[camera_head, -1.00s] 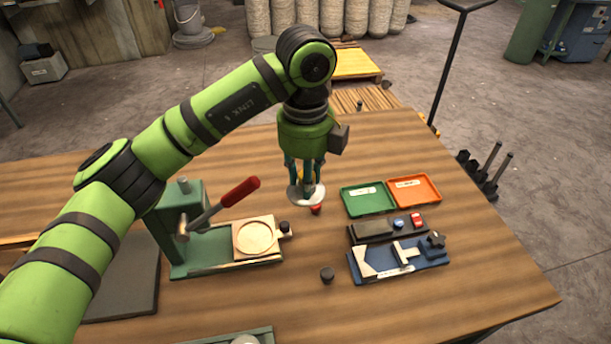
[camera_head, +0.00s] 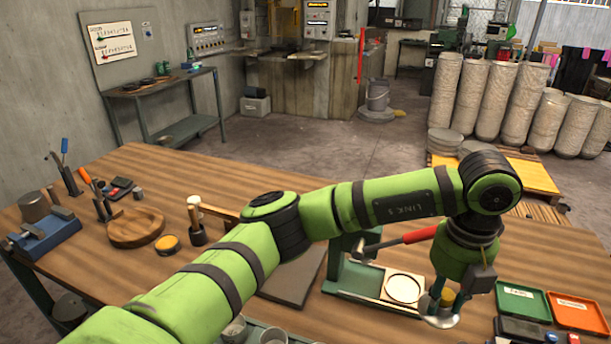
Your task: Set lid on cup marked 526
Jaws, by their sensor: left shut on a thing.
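My left gripper (camera_head: 446,296) is at the lower right of the head view, pointing down over the table. It is shut on a pale, round, shiny lid (camera_head: 440,320), held beside the green press. A small yellow-brown piece shows between the fingers; I cannot tell if it is part of the lid. Two grey metal cups stand at the bottom edge, one cup (camera_head: 234,331) left of the other cup (camera_head: 273,338), both cut off by the frame. No 526 marking is readable on either. My right gripper is not in view.
The green press (camera_head: 345,265) with a red-handled lever stands left of the gripper. A green tray (camera_head: 522,302) and an orange tray (camera_head: 578,312) lie to its right. A round wooden board (camera_head: 136,228) and a blue fixture (camera_head: 45,236) are at the left. A dark mat (camera_head: 292,276) lies behind my arm.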

